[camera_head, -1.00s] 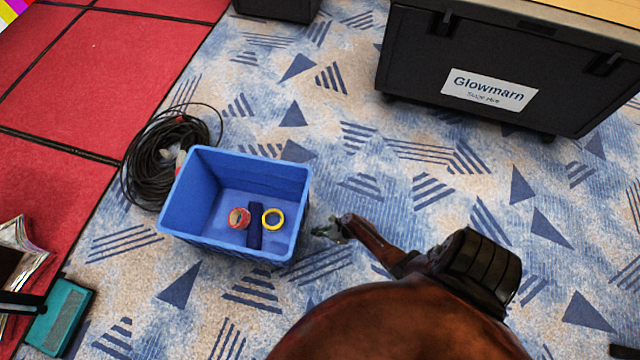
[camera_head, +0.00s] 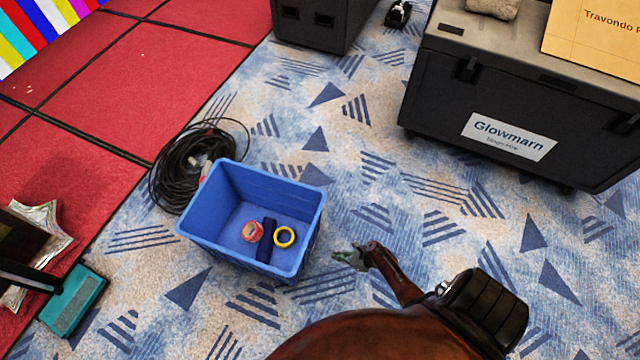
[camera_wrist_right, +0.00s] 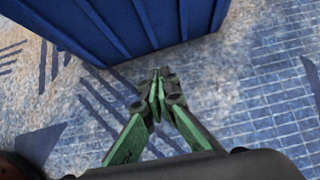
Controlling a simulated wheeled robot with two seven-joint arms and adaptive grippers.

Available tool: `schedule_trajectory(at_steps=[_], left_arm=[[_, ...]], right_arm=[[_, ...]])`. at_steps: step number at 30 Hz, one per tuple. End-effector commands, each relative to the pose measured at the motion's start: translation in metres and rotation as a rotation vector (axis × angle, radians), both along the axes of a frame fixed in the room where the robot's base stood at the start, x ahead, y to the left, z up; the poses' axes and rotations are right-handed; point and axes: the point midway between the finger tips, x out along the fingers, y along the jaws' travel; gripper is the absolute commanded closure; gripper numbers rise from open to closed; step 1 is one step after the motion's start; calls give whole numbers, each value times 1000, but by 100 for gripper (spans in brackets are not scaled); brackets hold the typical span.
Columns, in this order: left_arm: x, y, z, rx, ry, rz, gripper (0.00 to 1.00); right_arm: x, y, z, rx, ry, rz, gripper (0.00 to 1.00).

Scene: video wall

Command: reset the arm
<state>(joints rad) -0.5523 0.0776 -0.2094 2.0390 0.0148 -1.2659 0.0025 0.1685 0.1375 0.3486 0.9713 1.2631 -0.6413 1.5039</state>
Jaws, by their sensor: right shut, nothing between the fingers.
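My right gripper (camera_head: 343,257) is just right of the blue bin (camera_head: 187,228), low over the patterned carpet and apart from the bin. In the right wrist view its green fingers (camera_wrist_right: 160,95) meet at the tips with nothing between them, and the bin's ribbed outer wall (camera_wrist_right: 130,25) stands beyond them. Inside the bin lie a red tape roll (camera_head: 253,231), a yellow tape roll (camera_head: 285,237) and a dark blue strip (camera_head: 266,240). My left gripper does not show.
A coiled black cable (camera_head: 180,170) lies against the bin's left side. A black Glowmarn case (camera_head: 440,105) stands at the upper right, and another dark case (camera_head: 310,25) at the top. A teal box (camera_head: 73,300) is at the lower left. Carpet right of the bin is clear.

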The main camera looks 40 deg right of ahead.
Motion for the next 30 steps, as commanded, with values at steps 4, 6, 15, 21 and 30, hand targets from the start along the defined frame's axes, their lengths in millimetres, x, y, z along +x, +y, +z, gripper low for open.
schedule_trajectory(at_steps=[4,6,15,21,30], left_arm=[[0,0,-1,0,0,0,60],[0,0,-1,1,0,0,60],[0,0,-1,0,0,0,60],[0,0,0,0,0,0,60],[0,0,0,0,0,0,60]], right_arm=[[0,0,0,0,0,0,100],[-1,0,0,-3,1,6,100],[-104,31,8,-409,-48,747,100],[-203,55,42,-739,-144,1546,100],[-266,61,96,-929,-234,2160,100]])
